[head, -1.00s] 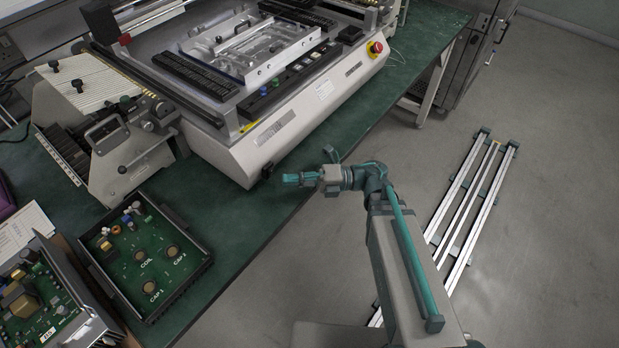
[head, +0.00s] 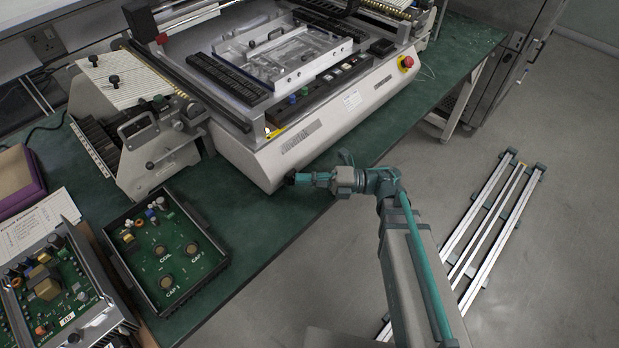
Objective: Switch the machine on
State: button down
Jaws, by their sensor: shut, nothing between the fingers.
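The machine (head: 285,140) is a large pale bench unit with a metal bed and a front control strip. Green and blue buttons (head: 298,96) sit at the strip's left end, and a red emergency-stop knob (head: 406,62) is at the right corner. A small dark part (head: 290,178), perhaps a switch, is low on the front face near the left corner. My gripper (head: 298,178) is shut and empty, pointing left at this part. Its tip overlaps or meets the part; I cannot tell whether they touch.
The green bench (head: 255,222) carries a feeder unit (head: 140,135) left of the machine. An open circuit-board tray (head: 165,250) and a second board unit (head: 60,300) are at the lower left. Rails (head: 485,235) lie on the floor at right, with clear floor around them.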

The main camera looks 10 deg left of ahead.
jog(key=d, duration=0.1)
jog(key=s+d+b, duration=0.1)
jog(key=s+d, duration=0.1)
jog(key=shift+s+d+r+b, duration=0.2)
jog(key=shift+s+d+b, duration=0.05)
jog(key=shift+d+b, duration=0.15)
jog(key=w+d+r+b, duration=0.1)
jog(key=w+d, duration=0.2)
jog(key=d, duration=0.6)
jog(key=shift+d+r, duration=0.15)
jog(key=shift+r, duration=0.1)
